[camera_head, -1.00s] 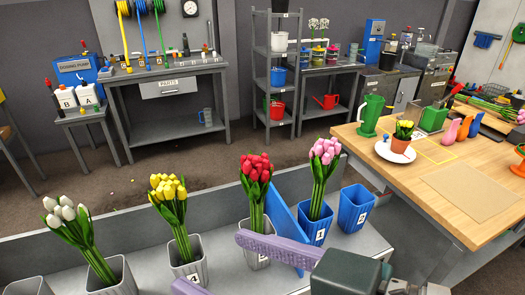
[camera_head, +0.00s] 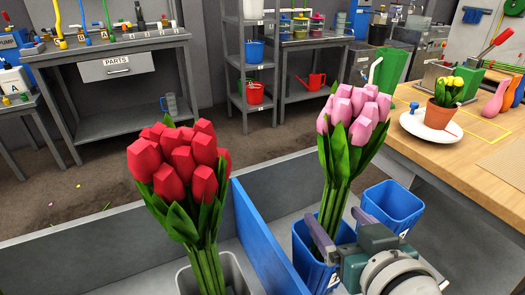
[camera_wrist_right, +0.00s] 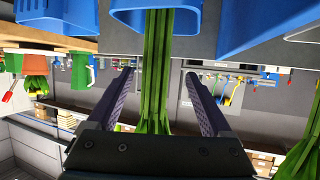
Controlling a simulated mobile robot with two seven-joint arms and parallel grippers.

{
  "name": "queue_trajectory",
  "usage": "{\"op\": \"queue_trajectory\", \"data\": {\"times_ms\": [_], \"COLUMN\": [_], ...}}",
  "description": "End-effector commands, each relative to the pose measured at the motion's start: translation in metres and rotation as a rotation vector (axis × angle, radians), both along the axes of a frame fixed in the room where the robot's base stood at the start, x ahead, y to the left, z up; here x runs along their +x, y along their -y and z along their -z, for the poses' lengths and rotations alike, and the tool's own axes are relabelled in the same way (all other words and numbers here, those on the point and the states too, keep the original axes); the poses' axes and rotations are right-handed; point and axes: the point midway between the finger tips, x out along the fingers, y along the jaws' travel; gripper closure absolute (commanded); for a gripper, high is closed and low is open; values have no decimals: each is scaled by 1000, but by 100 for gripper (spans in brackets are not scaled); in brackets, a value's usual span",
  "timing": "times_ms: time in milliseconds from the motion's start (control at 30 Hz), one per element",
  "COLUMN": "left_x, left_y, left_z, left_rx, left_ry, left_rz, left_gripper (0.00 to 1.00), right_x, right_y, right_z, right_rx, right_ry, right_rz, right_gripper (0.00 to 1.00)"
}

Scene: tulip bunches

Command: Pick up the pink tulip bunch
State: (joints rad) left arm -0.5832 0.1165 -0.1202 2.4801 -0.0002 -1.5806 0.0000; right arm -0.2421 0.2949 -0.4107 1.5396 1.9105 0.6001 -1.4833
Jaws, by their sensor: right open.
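The pink tulip bunch (camera_head: 355,112) stands upright with a slight tilt in a blue bucket (camera_head: 316,272), heads up and green stems below. My right gripper (camera_head: 341,228) is at the stems just above the bucket rim. In the right wrist view, its two purple-grey fingers (camera_wrist_right: 158,74) are open, one on each side of the green stems (camera_wrist_right: 156,50), with gaps between. The lower stem ends are hidden in the bucket. My left gripper is not in view.
A red tulip bunch (camera_head: 180,165) stands in a grey bucket (camera_head: 232,272) to the left. A blue divider panel (camera_head: 258,240) stands between the bunches. An empty-looking blue bucket (camera_head: 393,205) is close on the right, beside the wooden table (camera_head: 440,150).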

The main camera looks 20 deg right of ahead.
Motion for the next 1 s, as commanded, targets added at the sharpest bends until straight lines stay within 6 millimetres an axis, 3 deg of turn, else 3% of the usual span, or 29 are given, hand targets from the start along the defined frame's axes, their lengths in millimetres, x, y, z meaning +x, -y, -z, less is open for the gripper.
{"op": "queue_trajectory", "data": {"times_ms": [400, 733, 1000], "left_x": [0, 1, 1], "left_y": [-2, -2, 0], "left_z": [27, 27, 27], "left_rx": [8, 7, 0], "left_ry": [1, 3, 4], "left_rz": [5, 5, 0], "left_gripper": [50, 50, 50], "right_x": [48, 55, 55], "right_y": [16, 17, 17], "right_z": [19, 20, 20], "right_rx": [1, 3, 3], "right_ry": [4, 2, 2], "right_rz": [0, -2, -2], "right_gripper": [16, 16, 46]}}
